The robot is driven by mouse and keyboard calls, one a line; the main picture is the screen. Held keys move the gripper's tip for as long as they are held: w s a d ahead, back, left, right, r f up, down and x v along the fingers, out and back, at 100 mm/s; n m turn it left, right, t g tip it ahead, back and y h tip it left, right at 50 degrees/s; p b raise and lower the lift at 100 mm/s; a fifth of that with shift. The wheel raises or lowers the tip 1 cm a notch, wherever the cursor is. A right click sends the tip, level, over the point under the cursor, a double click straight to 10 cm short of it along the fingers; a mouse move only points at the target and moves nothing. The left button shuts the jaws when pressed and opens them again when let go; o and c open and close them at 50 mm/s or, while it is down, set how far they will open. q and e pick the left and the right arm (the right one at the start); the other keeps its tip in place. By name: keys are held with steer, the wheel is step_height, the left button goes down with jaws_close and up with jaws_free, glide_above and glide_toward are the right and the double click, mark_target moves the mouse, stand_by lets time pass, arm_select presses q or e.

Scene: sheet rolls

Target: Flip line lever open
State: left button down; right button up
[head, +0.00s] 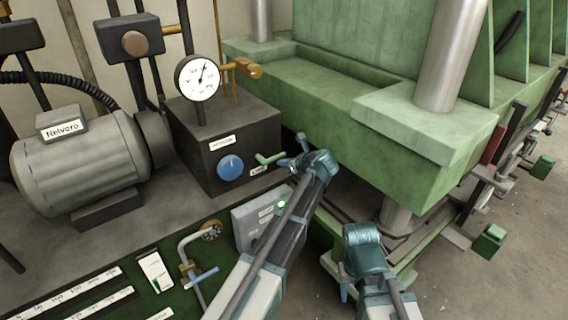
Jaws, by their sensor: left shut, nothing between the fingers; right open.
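The line lever (270,158) is a small green handle on the right part of the dark box's front face, above a small label (258,170) that seems to read LINE. It lies roughly sideways, with its right end close to my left gripper. My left gripper (291,163) is shut and empty just right of the lever. Whether its tips touch the lever I cannot tell. My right gripper (345,288) is open, low in front of the green press, away from the lever. Its fingers are partly hidden.
The dark box (235,133) carries a blue knob (230,167) and a round gauge (197,78). A grey motor (80,160) stands at left. A grey panel (258,222) and a bent pipe with a blue handle (203,275) are below. The green press (330,100) fills the right.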

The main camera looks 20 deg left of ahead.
mark_target(280, 154)
arm_select(q)
steer(key=shift+r+n+t+p, duration=0.45)
steer(key=shift+r+n+t, duration=0.05)
stand_by(0.6)
steer(key=shift+s+a+r+n+t+h+p, duration=0.1)
steer(key=shift+s+r+n+t+h+p, duration=0.1)
steer(key=shift+r+n+t+h, duration=0.3)
steer(key=shift+s+a+r+n+t+h+p, duration=0.1)
steer(key=shift+r+n+t+h+p, duration=0.15)
steer(key=shift+r+n+t, duration=0.4)
steer(key=shift+s+a+r+n+t+h+b, duration=0.1)
steer(key=shift+s+a+r+n+t+h, duration=0.1)
steer(key=shift+s+a+r+n+t, duration=0.4)
steer(key=shift+s+a+r+n+t+h+b, duration=0.1)
steer(key=shift+s+a+r+n+t+h, duration=0.2)
steer(key=shift+s+r+n+t, duration=0.45)
steer(key=shift+s+a+r+n+t+h+b, duration=0.15)
steer(key=shift+s+a+r+n+t, duration=0.3)
steer(key=shift+n, duration=0.35)
steer(key=shift+r, duration=0.1)
